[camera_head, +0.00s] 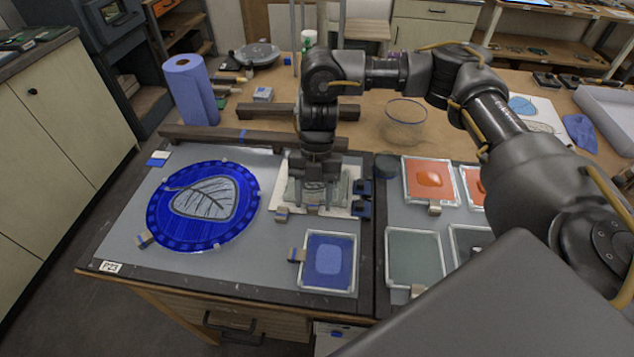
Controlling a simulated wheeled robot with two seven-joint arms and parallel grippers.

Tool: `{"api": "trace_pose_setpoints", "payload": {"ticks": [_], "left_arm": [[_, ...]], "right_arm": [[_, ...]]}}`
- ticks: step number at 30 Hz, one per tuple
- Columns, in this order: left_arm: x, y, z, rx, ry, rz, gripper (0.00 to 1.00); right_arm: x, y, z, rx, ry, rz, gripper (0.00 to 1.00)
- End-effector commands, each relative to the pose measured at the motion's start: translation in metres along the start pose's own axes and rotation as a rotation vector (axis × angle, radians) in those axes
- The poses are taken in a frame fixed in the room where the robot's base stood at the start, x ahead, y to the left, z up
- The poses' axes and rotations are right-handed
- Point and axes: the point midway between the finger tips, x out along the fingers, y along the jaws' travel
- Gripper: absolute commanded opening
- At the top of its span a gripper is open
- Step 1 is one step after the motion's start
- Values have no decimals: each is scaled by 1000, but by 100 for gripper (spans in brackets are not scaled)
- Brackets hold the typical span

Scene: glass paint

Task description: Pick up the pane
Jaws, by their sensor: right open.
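My right gripper (315,198) points down over a small greyish pane (345,185) on a white sheet near the middle of the table. It is open, and its fingers hide part of the pane. I cannot tell whether they touch it. A square blue pane (328,262) lies in front of it. A round blue pane with a leaf design (203,205) lies to the left. To the right are an orange pane (430,181) and a plain grey-green pane (415,256), partly beside my arm. My left gripper is out of view.
Small clamp blocks (297,255) stand around the panes. Dark bars (240,141) lie behind them. A blue paper roll (191,90) stands at the back left and a clear glass bowl (405,121) at the back. Bare grey mat (180,262) shows at the front left.

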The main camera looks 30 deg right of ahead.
Motion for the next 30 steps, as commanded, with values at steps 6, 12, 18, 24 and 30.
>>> {"api": "trace_pose_setpoints", "payload": {"ticks": [6,12,18,24,30], "left_arm": [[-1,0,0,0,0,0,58],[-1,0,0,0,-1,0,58],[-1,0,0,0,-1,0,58],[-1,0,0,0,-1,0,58],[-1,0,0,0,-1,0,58]], "right_arm": [[6,0,0,-1,-1,1,49],[6,0,0,-1,-1,0,36],[6,0,0,-1,-1,0,10],[6,0,0,-1,-1,0,0],[5,0,0,-1,-1,1,0]]}}
